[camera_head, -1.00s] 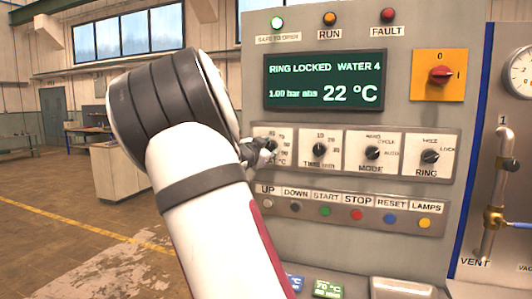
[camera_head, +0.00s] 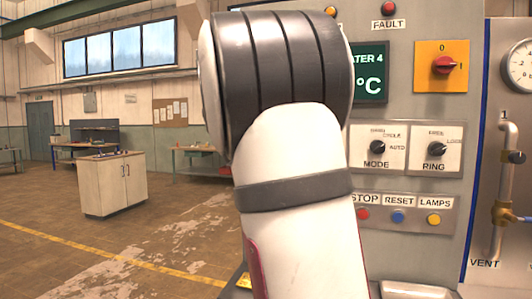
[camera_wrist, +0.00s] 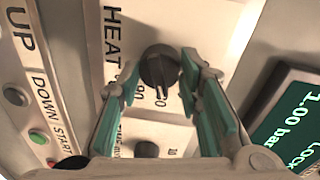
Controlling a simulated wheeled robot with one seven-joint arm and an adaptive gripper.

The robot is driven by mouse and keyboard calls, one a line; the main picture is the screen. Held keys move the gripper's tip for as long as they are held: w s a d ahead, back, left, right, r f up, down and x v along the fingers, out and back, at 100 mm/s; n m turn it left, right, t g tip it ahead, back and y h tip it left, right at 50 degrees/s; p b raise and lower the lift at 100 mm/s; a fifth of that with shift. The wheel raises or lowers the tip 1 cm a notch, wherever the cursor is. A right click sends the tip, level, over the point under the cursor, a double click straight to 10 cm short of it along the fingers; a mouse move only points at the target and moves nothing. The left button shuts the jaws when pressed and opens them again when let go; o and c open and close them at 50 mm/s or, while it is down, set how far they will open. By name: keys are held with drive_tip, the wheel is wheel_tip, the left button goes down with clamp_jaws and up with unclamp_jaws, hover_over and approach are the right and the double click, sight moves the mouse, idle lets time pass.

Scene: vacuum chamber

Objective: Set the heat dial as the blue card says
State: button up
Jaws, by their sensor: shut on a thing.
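The heat dial (camera_wrist: 160,66) is a dark round knob on a white plate marked HEAT, in the wrist view. The teal fingers of my gripper (camera_wrist: 161,76) stand on either side of the knob, shut on it. Numbers, among them 80 and 90, show partly around it. My pointer reading of the dial is not certain. In the head view my arm covers the heat dial and my gripper. The blue card is not visible in either current view.
The time dial (camera_wrist: 146,149) is close to the heat dial. The mode dial (camera_head: 376,147), ring dial (camera_head: 437,149) and red main switch (camera_head: 443,65) are on the same panel. Open floor lies left.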

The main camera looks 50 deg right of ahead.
drive_tip(key=shift+m+b, duration=0.6)
drive_tip(key=shift+m, duration=0.2)
drive_tip(key=o, duration=1.2)
drive_tip(key=shift+c, duration=0.2)
drive_tip(key=f+v, duration=0.1)
drive_tip(key=v, duration=1.1)
drive_tip(key=shift+r, duration=0.45)
